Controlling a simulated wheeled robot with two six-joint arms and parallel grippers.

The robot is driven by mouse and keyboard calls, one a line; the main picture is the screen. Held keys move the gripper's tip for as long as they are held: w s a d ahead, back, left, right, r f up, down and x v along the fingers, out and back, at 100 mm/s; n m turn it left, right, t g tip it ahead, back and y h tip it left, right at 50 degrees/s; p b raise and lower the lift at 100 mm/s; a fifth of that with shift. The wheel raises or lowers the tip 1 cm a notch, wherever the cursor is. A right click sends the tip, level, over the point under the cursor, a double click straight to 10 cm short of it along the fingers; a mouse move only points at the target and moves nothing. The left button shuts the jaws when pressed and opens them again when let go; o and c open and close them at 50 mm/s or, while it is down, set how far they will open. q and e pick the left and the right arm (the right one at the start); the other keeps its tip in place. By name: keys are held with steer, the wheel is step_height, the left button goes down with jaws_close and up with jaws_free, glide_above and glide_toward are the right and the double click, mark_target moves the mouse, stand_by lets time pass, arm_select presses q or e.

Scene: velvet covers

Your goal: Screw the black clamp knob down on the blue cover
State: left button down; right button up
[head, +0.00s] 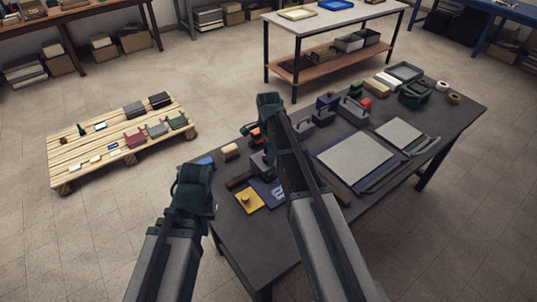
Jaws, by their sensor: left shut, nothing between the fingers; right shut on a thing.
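A dark blue block-like piece (327,101) stands towards the back of the dark table and looks like the blue cover. A flat blue plate (275,194) also lies near the front; I cannot tell for sure which is the cover. I cannot make out the black clamp knob. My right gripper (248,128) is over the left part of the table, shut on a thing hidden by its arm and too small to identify. My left gripper (175,188) is shut and empty, off the table's front left corner, its tips mostly hidden.
The dark table (240,250) also holds a yellow plate (249,201), a large grey panel (356,162), several grey handled blocks and tape rolls (453,98). A wooden pallet (65,150) with small items lies on the floor at left. The table's front left is bare.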

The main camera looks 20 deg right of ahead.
stand_by(0.4)
steer(key=o, duration=1.4)
steer(key=shift+c, duration=0.2)
steer(key=shift+r, duration=0.15)
step_height(320, 180, up, 14)
steer(key=p, duration=1.3)
steer(key=shift+f+p, duration=0.25)
steer(key=shift+p, duration=0.15)
